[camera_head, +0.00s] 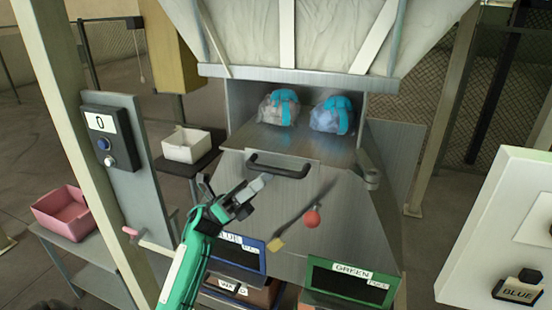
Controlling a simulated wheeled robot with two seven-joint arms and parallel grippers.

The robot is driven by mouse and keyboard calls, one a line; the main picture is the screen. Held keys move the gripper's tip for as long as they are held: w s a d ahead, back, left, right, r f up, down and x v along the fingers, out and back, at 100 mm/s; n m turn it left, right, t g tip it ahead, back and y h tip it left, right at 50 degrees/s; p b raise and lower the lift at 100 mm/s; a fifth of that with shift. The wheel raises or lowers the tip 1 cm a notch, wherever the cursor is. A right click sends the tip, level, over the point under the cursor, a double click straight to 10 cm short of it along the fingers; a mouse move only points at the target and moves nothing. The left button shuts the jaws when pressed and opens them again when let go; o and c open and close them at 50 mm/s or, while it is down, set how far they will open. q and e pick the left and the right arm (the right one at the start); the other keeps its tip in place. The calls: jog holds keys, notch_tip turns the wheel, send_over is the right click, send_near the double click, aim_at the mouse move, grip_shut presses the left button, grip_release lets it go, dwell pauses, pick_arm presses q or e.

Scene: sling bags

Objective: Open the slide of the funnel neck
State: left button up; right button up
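The funnel neck is a metal box under the pale funnel (330,35), open at the front. A flat metal slide plate (325,180) lies below the opening, with a black bar handle (280,170) near its upper edge. Two clear bags with blue straps, a left bag (280,108) and a right bag (332,115), rest inside the neck. My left gripper (258,187) is just below and left of the handle, its tip close to the bar. I cannot tell whether it touches the handle or how far its fingers are apart. My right gripper is not in view.
A red ball knob (312,218) and yellow tag (276,245) sit before the plate. Below are a blue-labelled bin (240,262) and a green bin (350,284). A counter panel (110,140), white tray (186,145) and pink tray (63,212) are left; a white panel (485,240) is right.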

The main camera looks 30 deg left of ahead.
aim_at(276, 172)
pick_arm(q)
jog(key=p+x, duration=0.1)
jog(key=x, duration=0.3)
jog(key=shift+r+p, duration=0.1)
jog(key=shift+p, duration=0.3)
jog(key=shift+w+d+r, duration=0.1)
jog(key=shift+d+r, duration=0.1)
jog(key=shift+d, duration=0.1)
grip_shut()
